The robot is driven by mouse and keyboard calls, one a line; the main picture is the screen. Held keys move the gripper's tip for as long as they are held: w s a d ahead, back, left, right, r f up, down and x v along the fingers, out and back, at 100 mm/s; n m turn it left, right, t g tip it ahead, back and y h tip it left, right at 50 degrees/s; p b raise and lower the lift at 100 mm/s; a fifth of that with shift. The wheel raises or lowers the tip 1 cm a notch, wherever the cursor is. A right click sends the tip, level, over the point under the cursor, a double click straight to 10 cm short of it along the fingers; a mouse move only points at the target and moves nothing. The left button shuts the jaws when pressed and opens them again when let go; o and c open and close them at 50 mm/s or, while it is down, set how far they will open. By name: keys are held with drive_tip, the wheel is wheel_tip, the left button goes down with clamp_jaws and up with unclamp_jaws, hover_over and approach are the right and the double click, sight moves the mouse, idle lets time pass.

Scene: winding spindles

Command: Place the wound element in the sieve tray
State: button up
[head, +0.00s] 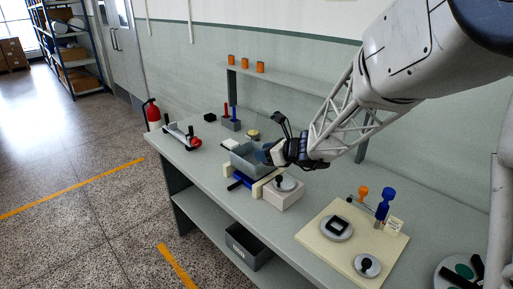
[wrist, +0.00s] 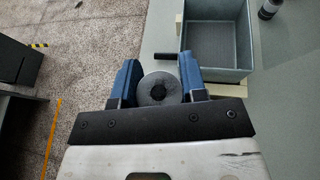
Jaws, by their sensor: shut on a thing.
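My gripper (wrist: 158,78) has its blue fingers shut on a round grey wound element (wrist: 150,78) with a dark centre, seen between them in the wrist view. In the head view my gripper (head: 266,154) is at the right side of the grey sieve tray (head: 240,164), and the element is hidden there. In the wrist view the open tray (wrist: 187,40) lies ahead and to the right of the fingers. Its visible floor is fine-textured and looks empty. The element shows outside the tray's walls in that view.
A cream board (head: 318,254) with spindles is at the front right. A dark bin (head: 247,246) sits on the lower shelf. A red-and-blue peg holder (head: 231,124) is behind the tray.

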drive_tip(key=w+a+f, duration=0.1)
drive_tip(key=w+a, duration=0.2)
drive_tip(key=w, duration=0.9)
drive_tip(key=shift+f, duration=0.15)
drive_tip(key=shift+f, duration=1.7)
drive_tip(key=shift+f, duration=0.6)
drive_tip(key=o, duration=0.9)
drive_tip(key=shift+o, duration=0.2)
drive_tip(key=shift+r, duration=0.1)
